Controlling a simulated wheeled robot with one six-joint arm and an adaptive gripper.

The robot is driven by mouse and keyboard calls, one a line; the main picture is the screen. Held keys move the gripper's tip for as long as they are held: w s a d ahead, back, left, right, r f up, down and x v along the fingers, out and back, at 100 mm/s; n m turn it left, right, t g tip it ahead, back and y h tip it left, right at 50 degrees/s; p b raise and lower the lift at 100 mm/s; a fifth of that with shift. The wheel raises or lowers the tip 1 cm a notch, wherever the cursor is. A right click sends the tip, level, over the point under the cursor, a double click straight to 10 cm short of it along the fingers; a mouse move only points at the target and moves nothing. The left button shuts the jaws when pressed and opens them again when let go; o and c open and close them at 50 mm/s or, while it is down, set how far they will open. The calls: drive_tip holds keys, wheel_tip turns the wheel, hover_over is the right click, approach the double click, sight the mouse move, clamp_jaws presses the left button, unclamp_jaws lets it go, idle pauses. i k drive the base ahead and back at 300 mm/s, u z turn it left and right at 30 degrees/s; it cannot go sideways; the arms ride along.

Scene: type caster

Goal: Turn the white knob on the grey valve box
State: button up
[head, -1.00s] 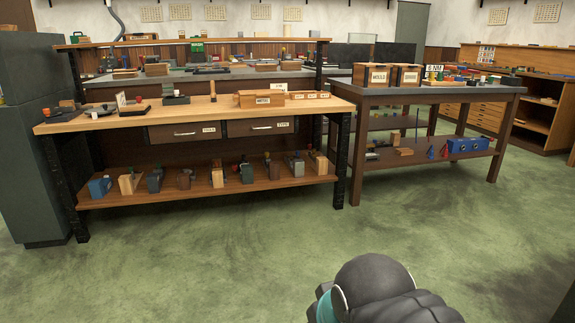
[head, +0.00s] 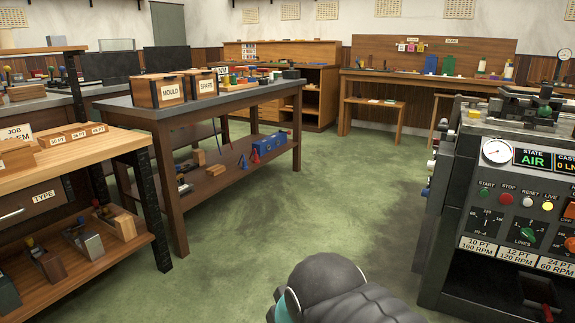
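I cannot pick out a grey valve box with a white knob for certain in the head view. A dark grey machine (head: 505,215) stands close at the right, with a round white gauge (head: 497,151), a screen reading "STATE AIR" (head: 533,159), small coloured buttons and black dials. Its small white button marked RESET (head: 527,201) sits between a red and a yellow one. A second gauge (head: 564,54) stands at the far right on the back bench; what it is fixed to is unclear. Only a dark rounded part of my arm shows at the bottom; my gripper's fingers are not visible.
A grey-topped table (head: 150,109) carries the MOULD (head: 158,92) and SPARE (head: 193,84) boxes. A wooden bench (head: 420,78) stands at the back. Green floor (head: 330,190) is open between table and machine.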

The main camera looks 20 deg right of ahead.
sight(430, 164)
drive_tip(key=z, duration=1.05)
drive_tip(key=i, duration=0.95)
drive_tip(key=z, duration=0.85)
drive_tip(key=k, duration=0.4)
drive_tip(key=u, duration=1)
drive_tip(key=i, duration=1.3)
drive_tip(key=z, duration=0.5)
